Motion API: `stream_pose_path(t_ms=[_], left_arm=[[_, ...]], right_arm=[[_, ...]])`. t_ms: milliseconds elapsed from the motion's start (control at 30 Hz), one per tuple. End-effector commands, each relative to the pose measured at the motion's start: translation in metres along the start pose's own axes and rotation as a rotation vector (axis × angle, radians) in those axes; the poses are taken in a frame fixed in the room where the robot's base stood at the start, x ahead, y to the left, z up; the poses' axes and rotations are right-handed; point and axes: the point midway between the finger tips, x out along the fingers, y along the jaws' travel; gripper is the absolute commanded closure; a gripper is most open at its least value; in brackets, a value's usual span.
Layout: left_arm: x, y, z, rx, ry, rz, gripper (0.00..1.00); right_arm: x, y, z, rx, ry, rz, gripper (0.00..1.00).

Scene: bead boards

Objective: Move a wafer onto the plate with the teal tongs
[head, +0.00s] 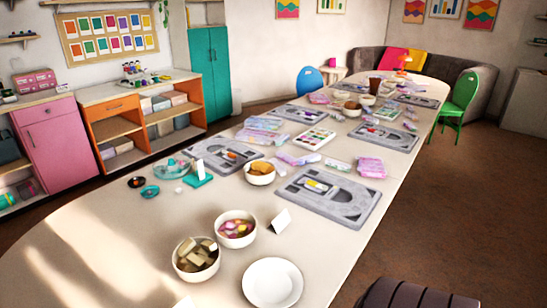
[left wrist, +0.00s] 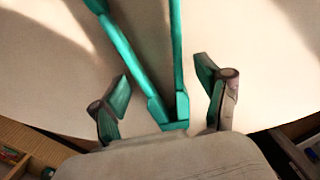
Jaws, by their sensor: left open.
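In the head view, pale square wafers (head: 190,262) fill a white bowl (head: 177,268) near the front of the long table. The white plate (head: 272,284) lies to its right and looks empty. In the left wrist view, the teal tongs (left wrist: 135,62) show close up, their two arms spread in a V from a joined end near my gripper. My left gripper (left wrist: 168,85) is open, with one finger on each side of the tongs. I cannot tell whether they touch. The tongs and both grippers do not show in the head view.
A bowl of pink and yellow pieces (head: 236,240) and a folded white card (head: 281,221) stand behind the plate. Farther back are a bowl of orange pieces (head: 260,180), a teal stand (head: 198,180) and grey boards (head: 340,215). The table's left front is mostly clear.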

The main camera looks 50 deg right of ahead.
Motion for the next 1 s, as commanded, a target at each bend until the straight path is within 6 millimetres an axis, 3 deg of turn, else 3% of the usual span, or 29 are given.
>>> stream_pose_path(t_ms=[167, 400, 733, 1000], left_arm=[[-0.001, 0.0, 0.0, 0.0, 0.0, 0.0, 0.25], [-0.001, 0.0, 0.0, 0.0, 0.0, -0.001, 0.61], [-0.005, 0.0, 0.0, 0.0, 0.0, 0.0, 0.61], [-0.043, 0.0, 0.004, 0.001, -0.001, -0.001, 0.61]], right_arm=[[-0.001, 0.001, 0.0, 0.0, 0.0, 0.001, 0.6], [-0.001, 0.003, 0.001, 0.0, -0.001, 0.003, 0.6], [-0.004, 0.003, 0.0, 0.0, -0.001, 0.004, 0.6], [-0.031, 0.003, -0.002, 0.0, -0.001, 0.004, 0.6]])
